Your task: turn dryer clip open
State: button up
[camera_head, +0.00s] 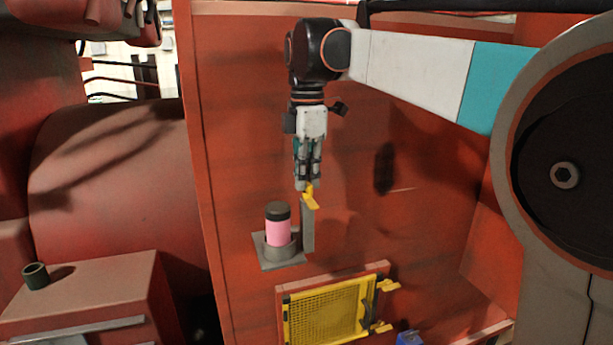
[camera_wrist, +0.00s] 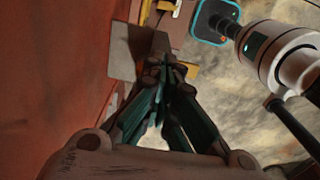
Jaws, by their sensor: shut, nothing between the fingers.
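The dryer (camera_head: 278,228) is a pink cylinder with a dark cap, upright in a grey holder (camera_head: 270,256) on the red panel. A grey upright strip (camera_head: 308,228) stands just right of it. The yellow clip (camera_head: 310,201) is at the top of this strip and slants down to the right. My gripper (camera_head: 302,187) points down with its fingers shut, its tips at the clip's upper end; I cannot tell whether they touch.
A yellow mesh panel (camera_head: 328,312) in a red frame is below the dryer, with yellow latches (camera_head: 386,286) at its right. A small blue thing (camera_head: 408,338) is at the bottom edge. A dark green cup (camera_head: 36,275) stands on a red box at left. The red wall right of my gripper is mostly clear.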

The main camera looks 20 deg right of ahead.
aim_at(308, 181)
jog(key=shift+o, duration=0.9)
notch_tip(308, 181, up, 7)
jog(key=shift+r, duration=0.1)
jog(key=o, duration=0.7)
jog(key=shift+w+r, duration=0.3)
jog(key=shift+r, duration=0.3)
jog(key=shift+w+r, duration=0.3)
jog(key=shift+r, duration=0.3)
jog(key=shift+o, duration=1)
jog(key=shift+s+r, duration=0.8)
jog(key=shift+r, duration=0.25)
jog(key=s+f+m+t, duration=0.4)
jog(key=s+f+m, duration=0.6)
jog(key=f, duration=0.6)
jog(key=s+f+m+t, duration=0.3)
jog(key=s+f+m, duration=0.5)
jog(key=s+f, duration=0.6)
notch_tip(308, 181, down, 36)
jog(key=w+b, duration=0.1)
jog(key=b, duration=3.3)
jog(key=shift+w+a+r+b, duration=0.15)
jog(key=shift+w+a+b, duration=0.05)
jog(key=shift+a+b, duration=0.1)
